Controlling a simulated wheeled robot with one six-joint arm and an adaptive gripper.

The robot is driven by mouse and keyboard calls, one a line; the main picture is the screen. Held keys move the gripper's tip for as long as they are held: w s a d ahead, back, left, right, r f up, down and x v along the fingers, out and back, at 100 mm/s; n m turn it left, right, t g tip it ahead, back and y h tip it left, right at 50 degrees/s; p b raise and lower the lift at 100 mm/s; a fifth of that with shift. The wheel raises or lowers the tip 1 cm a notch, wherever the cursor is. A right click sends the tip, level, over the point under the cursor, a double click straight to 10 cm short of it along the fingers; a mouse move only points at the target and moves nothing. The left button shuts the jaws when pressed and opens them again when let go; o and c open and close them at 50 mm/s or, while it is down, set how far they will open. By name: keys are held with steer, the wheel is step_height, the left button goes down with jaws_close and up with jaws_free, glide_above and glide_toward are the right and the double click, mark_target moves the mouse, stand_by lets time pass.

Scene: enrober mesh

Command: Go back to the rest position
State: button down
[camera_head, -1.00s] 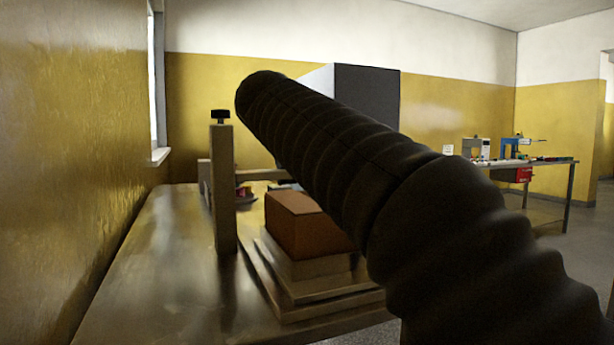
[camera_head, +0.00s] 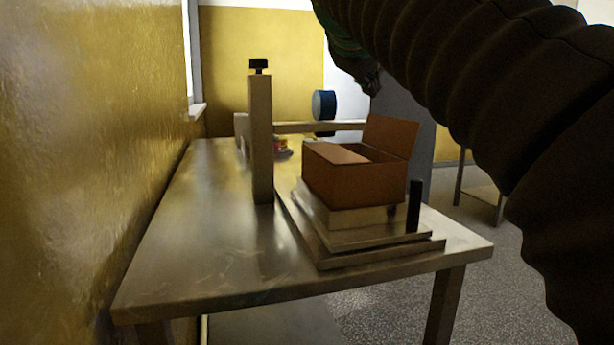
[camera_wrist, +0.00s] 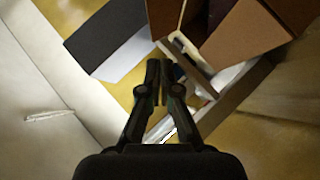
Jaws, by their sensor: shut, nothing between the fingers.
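My arm, in a dark ribbed sleeve, crosses the upper right of the head view. Its end (camera_head: 372,80) hangs above and behind the brown carton, near the top edge, and only partly shows there. In the wrist view my gripper (camera_wrist: 158,75) has its two black fingers close together, with nothing held. A brown carton (camera_head: 352,184) sits on a stepped metal stand on the table, with a flap standing up at its right. In the wrist view brown carton panels (camera_wrist: 242,40) show at the upper right, beyond the fingertips.
The metal table (camera_head: 200,265) has a wide bare surface at its left and front. A post with a black knob (camera_head: 260,135) rises left of the carton. A yellow wall (camera_head: 75,150) runs close along the left. Speckled floor (camera_head: 375,315) is open at the right.

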steer(key=s+d+f+m+g+y, duration=0.1)
steer(key=s+f, duration=0.6)
steer(key=f, duration=0.7)
steer(key=s+d+f+m+g+y, duration=0.1)
steer(key=s+f+m+g+y, duration=0.1)
steer(key=s+f, duration=0.6)
steer(key=s+d+f+m+g+y, duration=0.1)
steer(key=s+f+m, duration=0.3)
steer(key=f, duration=1.7)
steer(key=s+g+y, duration=0.1)
steer(key=s, duration=0.3)
steer(key=shift+s+d+f+g, duration=0.15)
steer(key=shift+f+g, duration=0.15)
steer(key=shift+f, duration=0.05)
